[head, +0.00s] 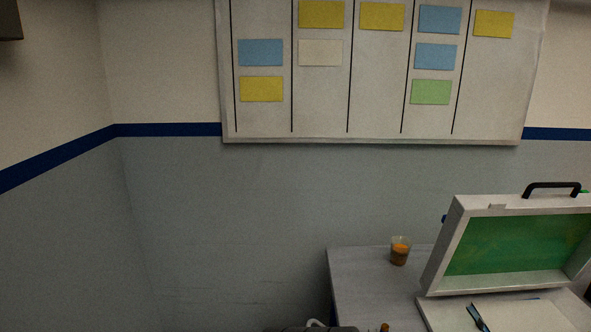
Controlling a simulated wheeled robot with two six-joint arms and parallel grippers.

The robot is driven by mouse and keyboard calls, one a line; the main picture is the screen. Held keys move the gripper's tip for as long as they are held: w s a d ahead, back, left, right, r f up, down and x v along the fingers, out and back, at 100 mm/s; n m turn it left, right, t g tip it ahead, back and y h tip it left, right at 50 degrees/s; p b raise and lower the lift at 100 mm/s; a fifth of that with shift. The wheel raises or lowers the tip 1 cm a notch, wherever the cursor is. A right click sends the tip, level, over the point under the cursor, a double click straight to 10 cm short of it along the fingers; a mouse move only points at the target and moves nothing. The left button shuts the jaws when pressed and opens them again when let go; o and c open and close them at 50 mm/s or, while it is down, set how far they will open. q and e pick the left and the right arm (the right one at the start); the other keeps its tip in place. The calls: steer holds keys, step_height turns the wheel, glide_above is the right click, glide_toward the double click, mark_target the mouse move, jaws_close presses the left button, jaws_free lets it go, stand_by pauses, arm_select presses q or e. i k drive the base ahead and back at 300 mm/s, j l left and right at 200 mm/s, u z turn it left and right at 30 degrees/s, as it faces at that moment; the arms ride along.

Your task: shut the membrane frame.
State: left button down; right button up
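The membrane frame (452,243) stands open at the right, tilted up like a lid. It has a white rim around a green sheet (520,243) and a black handle (552,186) on its upper edge. Its right end is cut off by the picture's edge. Below it lies a pale, flat base (530,314) on the table, partly out of view at the bottom. Neither of my grippers can be made out in the head view.
The grey table (360,280) has its left edge near mid-picture. A clear cup with orange-brown contents (400,252) stands left of the frame. A dark blue tool (478,318) lies on the base. A whiteboard with coloured cards (380,115) hangs behind.

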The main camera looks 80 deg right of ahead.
mark_target(485, 244)
steer(key=z, duration=1.75)
steer(key=i+j, duration=0.05)
steer(key=j, duration=0.05)
